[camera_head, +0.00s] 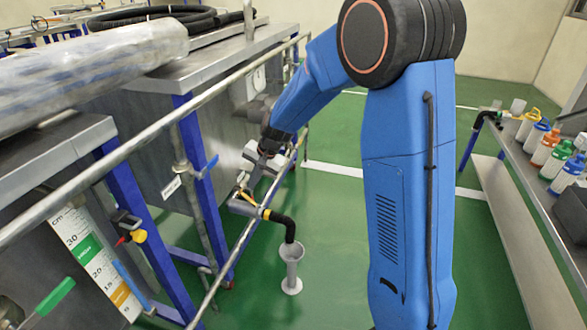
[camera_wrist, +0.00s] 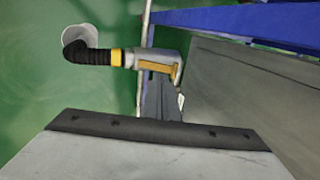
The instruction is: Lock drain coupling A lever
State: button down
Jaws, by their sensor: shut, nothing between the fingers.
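A grey drain coupling (camera_head: 243,207) with a yellow ring sits low beside the tank frame. It also shows in the wrist view (camera_wrist: 168,58), with a yellow-orange lever (camera_wrist: 158,67) lying along its body. A black elbow hose (camera_wrist: 88,56) leads from it down to a pale funnel (camera_head: 291,252). No label tells me whether this is coupling A. My gripper (camera_head: 262,158) is just above the coupling in the head view and partly hides that area. In the wrist view my gripper (camera_wrist: 158,132) is a pale block with a dark edge, shut and empty, apart from the lever.
A metal rail (camera_head: 150,148) runs along the tanks, with blue frame legs (camera_head: 203,178) behind it. Another fitting with yellow and red parts (camera_head: 136,234) is at the lower left. A bench (camera_head: 512,160) with coloured bottles stands right.

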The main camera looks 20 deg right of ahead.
jog(key=shift+s+d+f+t+y, duration=0.1)
jog(key=shift+s+d+t+y, duration=0.4)
jog(key=shift+d+y, duration=0.3)
jog(key=v, duration=1.4)
jog(key=s+d+r+n+h, duration=0.1)
jog(key=s+r, duration=0.3)
jog(key=s, duration=0.7)
jog(key=shift+s+n, duration=0.2)
jog(key=shift+n, duration=0.6)
jog(key=shift+d, duration=0.15)
